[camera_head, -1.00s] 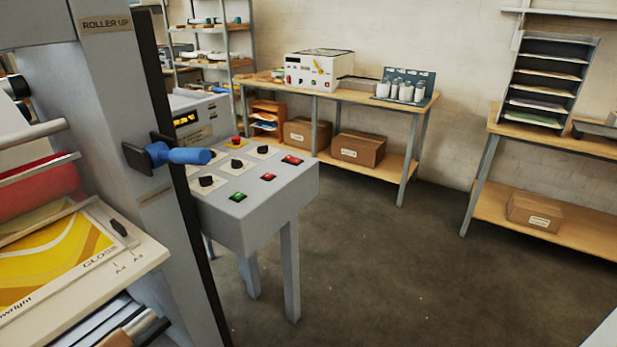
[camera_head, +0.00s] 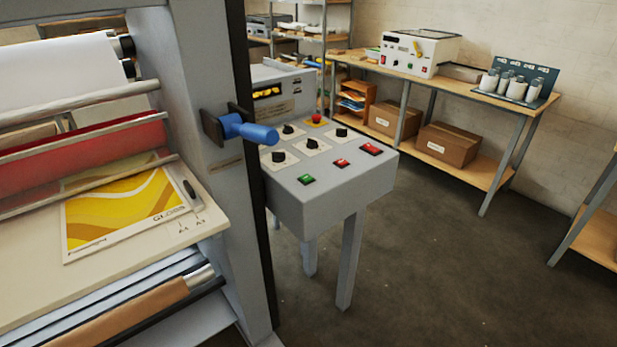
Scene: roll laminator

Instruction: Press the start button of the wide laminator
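The wide laminator (camera_head: 188,100) stands at the left, with a grey side post, red roller and a feed table (camera_head: 215,212). A yellow printed sheet (camera_head: 125,210) lies on that table. A blue-handled lever (camera_head: 250,132) sticks out from the post. A grey control panel (camera_head: 330,200) on legs stands just right of the post. Button labels are too small to read. My gripper is not in view.
A wooden bench (camera_head: 465,90) along the back wall holds a white machine (camera_head: 415,50) and a rack of white containers (camera_head: 515,85). Cardboard boxes (camera_head: 447,146) sit on its lower shelf. The dark floor (camera_head: 450,270) right of the panel is clear.

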